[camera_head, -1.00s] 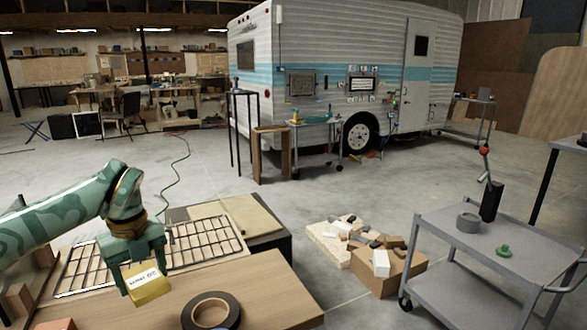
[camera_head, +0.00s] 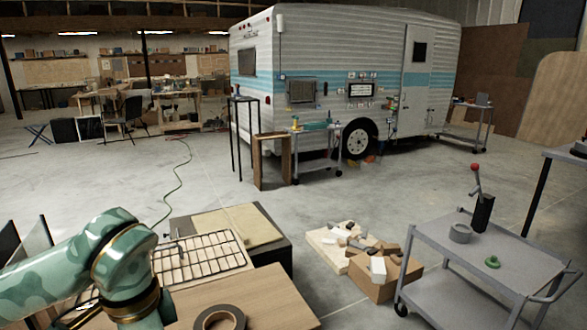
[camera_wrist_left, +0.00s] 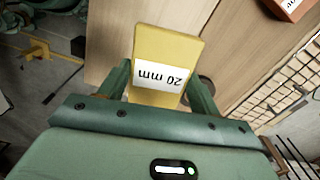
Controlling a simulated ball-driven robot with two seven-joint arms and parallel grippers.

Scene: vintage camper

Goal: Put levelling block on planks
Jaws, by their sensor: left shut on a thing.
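The levelling block (camera_wrist_left: 165,55) is yellow, with a white label reading "20 mm". My left gripper (camera_wrist_left: 160,85) is shut on it, with a green finger at each side, in the left wrist view. Light wooden boards (camera_wrist_left: 115,45) with a seam between them show behind the block; I cannot tell whether it touches them. In the head view my left arm comes in at the lower left, and its gripper and the block are below the frame. The wooden top (camera_head: 255,295) there is partly hidden by my arm. My right gripper is not in view.
A dark wire rack (camera_head: 205,255) and a roll of tape (camera_head: 220,318) lie around the wooden top. A grey cart (camera_head: 440,250) stands at the right, with a carton of offcuts (camera_head: 375,285) beside it. An orange box (camera_wrist_left: 290,8) shows in the wrist view.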

